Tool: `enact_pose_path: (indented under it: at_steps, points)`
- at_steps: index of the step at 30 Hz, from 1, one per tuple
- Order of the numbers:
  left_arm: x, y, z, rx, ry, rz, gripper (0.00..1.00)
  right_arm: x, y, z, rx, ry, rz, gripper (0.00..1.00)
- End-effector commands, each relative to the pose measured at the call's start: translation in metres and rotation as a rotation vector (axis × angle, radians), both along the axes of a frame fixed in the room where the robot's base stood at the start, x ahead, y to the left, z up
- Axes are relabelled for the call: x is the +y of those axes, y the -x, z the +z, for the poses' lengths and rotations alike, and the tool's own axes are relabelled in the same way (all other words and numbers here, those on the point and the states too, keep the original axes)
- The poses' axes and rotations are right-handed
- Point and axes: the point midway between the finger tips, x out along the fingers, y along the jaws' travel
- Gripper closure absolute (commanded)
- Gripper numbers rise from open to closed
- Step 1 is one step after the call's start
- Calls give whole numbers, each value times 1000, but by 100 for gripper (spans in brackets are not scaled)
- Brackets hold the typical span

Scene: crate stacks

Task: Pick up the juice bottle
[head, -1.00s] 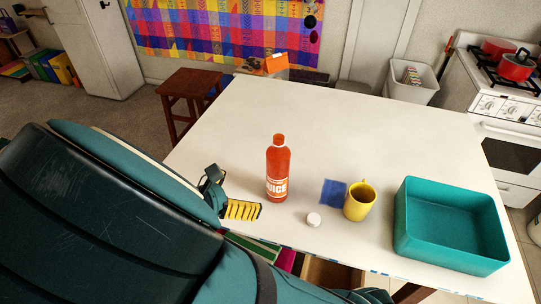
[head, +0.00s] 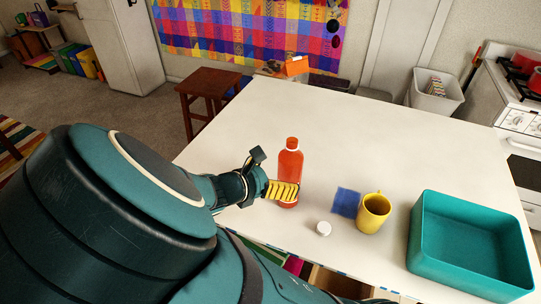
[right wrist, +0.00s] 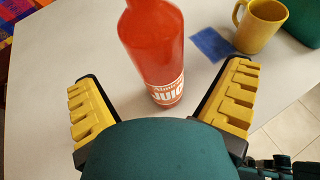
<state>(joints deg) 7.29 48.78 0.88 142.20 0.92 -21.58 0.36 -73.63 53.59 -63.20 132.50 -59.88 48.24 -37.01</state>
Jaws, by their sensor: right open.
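The juice bottle (head: 291,158), red-orange with a white-lettered label, stands upright on the white table. It also shows in the right wrist view (right wrist: 152,45), where its top is cut off. My right gripper (head: 276,176) is open, its yellow-padded fingers low by the bottle's left side in the head view. In the right wrist view the open fingers (right wrist: 163,85) spread to either side of the bottle's lower part, with gaps on both sides. One finger covers part of the label in the head view. My left gripper is not in view.
A teal crate (head: 470,262) is at the right. The table (head: 370,130) is clear behind the bottle.

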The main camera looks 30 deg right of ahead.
Motion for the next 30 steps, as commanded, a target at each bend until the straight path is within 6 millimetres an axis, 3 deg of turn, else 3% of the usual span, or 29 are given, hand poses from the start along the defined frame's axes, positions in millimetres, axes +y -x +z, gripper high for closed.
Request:
enact_pose_path:
  at_steps: [12,20,23,27,30]
  points:
    - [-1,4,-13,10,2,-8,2,-45,-15,-15,0,1,-2,2]
    - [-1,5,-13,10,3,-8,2,-47,-16,-15,0,0,0,2]
    - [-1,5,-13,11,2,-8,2,-47,-16,-15,-1,0,0,30]
    - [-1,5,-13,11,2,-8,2,-47,-16,-15,-1,0,0,79]
    - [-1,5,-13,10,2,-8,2,-47,-16,-15,-1,0,0,82]
